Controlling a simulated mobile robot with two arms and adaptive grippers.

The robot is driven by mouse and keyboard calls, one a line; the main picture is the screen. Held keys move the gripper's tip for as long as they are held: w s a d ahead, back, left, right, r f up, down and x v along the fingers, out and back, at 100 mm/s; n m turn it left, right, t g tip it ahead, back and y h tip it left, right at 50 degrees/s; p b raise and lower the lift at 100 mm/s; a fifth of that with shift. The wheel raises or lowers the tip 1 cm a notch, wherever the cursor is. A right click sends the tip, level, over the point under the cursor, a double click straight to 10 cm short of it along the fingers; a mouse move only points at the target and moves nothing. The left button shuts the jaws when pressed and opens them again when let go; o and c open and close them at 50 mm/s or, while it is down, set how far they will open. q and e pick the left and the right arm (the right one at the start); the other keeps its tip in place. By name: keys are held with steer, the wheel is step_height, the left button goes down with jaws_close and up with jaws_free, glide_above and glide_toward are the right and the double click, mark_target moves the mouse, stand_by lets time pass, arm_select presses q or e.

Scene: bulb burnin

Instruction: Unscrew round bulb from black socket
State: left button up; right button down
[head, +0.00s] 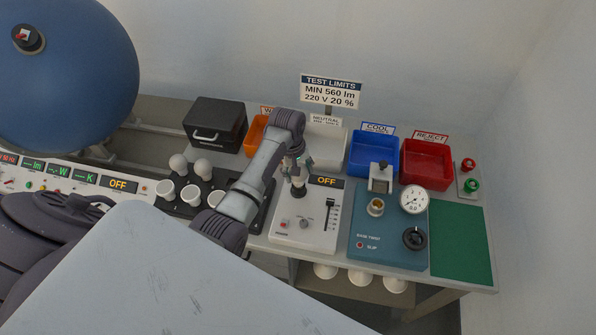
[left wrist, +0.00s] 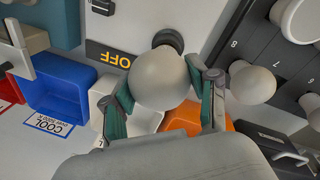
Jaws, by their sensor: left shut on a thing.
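The round white bulb (left wrist: 160,78) is between the two fingers of my left gripper (left wrist: 166,100) in the left wrist view. Its base end is at the black socket (left wrist: 169,39), and the bulb hides much of the socket. I cannot tell how far the base sits in the thread. In the head view my left gripper (head: 297,164) points down over the socket (head: 298,191) on the white panel (head: 290,237), shut on the bulb, which is mostly hidden there. My right gripper is not in view.
A black tray (head: 222,183) with round bulbs and white cup-shaped pieces is left of the panel. A teal tester (head: 370,240) with a gauge stands right. Orange, white, blue (head: 373,152) and red (head: 427,163) bins line the back. The panel display (head: 326,181) reads OFF.

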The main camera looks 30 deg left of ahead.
arm_select(q)
steer(key=n, duration=0.5)
steer(key=shift+s+f+n+y, duration=0.1)
steer(key=shift+n+y, duration=0.2)
steer(key=shift+y, duration=0.1)
steer(key=o, duration=0.8)
steer(key=shift+o, duration=1.2)
steer(key=shift+w+f, duration=0.1)
steer(key=shift+w, duration=0.15)
steer(key=shift+d, duration=0.1)
